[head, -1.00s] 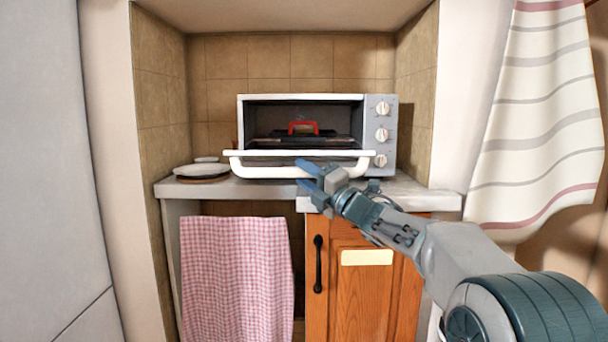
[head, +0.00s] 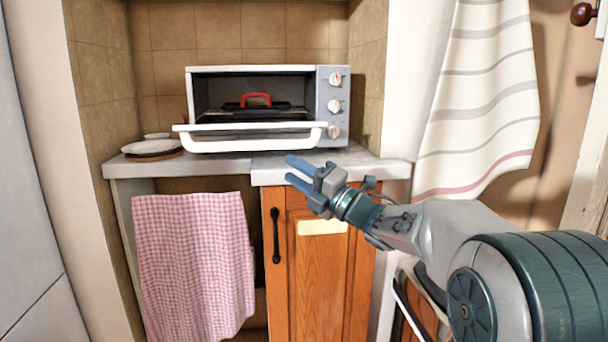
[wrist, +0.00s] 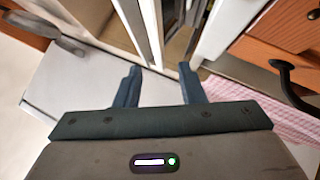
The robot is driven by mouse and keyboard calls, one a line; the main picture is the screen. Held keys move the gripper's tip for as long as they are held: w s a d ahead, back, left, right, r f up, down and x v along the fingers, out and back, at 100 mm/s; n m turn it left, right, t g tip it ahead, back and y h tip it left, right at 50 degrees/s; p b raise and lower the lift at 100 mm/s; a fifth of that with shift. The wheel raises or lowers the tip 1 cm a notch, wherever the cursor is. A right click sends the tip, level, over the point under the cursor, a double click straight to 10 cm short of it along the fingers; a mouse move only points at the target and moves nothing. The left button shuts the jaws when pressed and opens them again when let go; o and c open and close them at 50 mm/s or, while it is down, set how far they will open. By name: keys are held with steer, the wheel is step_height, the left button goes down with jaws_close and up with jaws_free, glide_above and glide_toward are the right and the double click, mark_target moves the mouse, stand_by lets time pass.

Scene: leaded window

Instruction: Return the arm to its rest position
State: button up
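My arm reaches in from the lower right of the head view. My gripper (head: 293,171) is in front of the counter's front edge, below and to the right of the toaster oven's lowered door. Its two blue fingers are apart with nothing between them. In the wrist view the gripper (wrist: 160,82) also shows spread, empty fingers. The toaster oven (head: 327,80) stands on the counter with its door (head: 250,140) down. A red-handled item (head: 256,99) is inside the oven; its lower part is hard to make out.
The counter (head: 230,168) holds stacked plates (head: 152,149) at left. A pink checked towel (head: 190,260) hangs below it, beside a wooden cabinet door (head: 325,275) with a black handle (head: 276,235). A striped curtain (head: 480,100) hangs at right.

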steer(key=shift+v, duration=0.95)
steer(key=s+d+r+m+t+h+p, duration=0.1)
steer(key=d+r+m+t+h+p, duration=0.1)
steer(key=d+r+m+h+p, duration=0.5)
steer(key=s+d+r+m+t+h+p, duration=0.1)
steer(key=s+d+r+m+h+p, duration=0.1)
steer(key=d+m+h+p, duration=0.85)
steer(key=s+m+g+p, duration=1.2)
steer(key=s+m+p, duration=0.4)
steer(key=s, duration=1.1)
steer(key=p, duration=0.3)
steer(key=shift+a+r+h, duration=0.3)
steer(key=shift+r+h, duration=0.05)
